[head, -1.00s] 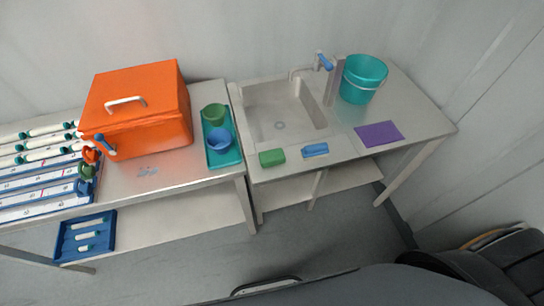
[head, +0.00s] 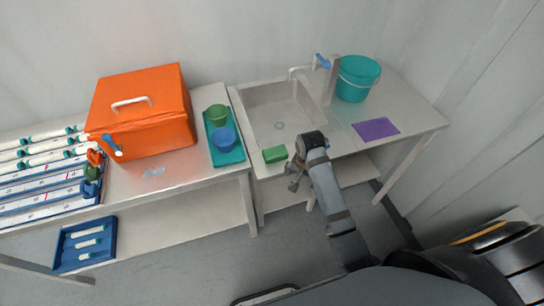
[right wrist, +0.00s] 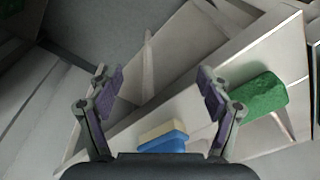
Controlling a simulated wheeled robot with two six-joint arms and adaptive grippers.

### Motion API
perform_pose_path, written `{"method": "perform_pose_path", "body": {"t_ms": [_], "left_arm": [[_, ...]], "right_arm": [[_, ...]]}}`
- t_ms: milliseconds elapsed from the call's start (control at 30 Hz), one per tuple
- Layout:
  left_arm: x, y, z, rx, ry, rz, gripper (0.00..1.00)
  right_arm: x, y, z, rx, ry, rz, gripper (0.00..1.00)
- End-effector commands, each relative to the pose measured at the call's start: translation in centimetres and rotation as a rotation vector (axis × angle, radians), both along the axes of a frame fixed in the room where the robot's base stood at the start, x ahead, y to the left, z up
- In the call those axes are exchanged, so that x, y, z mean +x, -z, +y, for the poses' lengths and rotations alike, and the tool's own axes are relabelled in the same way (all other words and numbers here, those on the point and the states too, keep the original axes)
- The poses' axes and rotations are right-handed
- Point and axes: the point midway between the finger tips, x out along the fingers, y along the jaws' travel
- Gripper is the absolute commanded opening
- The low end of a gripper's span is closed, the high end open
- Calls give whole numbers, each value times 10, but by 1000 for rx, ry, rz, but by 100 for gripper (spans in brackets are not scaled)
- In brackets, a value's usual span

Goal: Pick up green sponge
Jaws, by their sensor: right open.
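The green sponge (head: 275,154) lies on the front rim of the sink counter, left of my right gripper in the head view. It also shows at the right of the right wrist view (right wrist: 258,97), just outside the right finger. My right gripper (head: 292,177) is at the counter's front edge, near the sponge and apart from it. In the right wrist view its two fingers (right wrist: 160,82) are spread open with nothing held between them. My left gripper is not in view.
A blue and cream sponge (right wrist: 164,135) shows low between the fingers in the right wrist view; my arm hides it in the head view. A purple cloth (head: 376,129) and teal bucket (head: 357,78) are to the right. The sink (head: 279,112) lies behind the green sponge.

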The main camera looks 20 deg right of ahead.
Motion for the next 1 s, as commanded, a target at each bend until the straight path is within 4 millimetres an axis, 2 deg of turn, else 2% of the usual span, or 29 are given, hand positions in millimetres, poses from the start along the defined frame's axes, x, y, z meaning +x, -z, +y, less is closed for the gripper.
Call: {"method": "perform_pose_path", "body": {"t_ms": [33, 267, 400, 500, 600, 800, 1000], "left_arm": [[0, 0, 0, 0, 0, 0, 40], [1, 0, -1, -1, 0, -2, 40], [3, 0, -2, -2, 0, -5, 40], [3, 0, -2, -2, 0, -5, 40], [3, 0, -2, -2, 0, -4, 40], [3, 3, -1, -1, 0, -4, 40], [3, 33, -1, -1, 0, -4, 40]], "right_arm": [[12, -9, 4, 13, 50, 1, 78], [57, -47, 24, 71, 323, 43, 78], [88, -82, 41, 96, 519, 79, 78], [105, -108, 53, 105, 647, 102, 78], [112, -122, 59, 104, 723, 117, 78], [114, -123, 60, 103, 746, 121, 78], [114, -93, 60, 104, 744, 120, 78]]}}
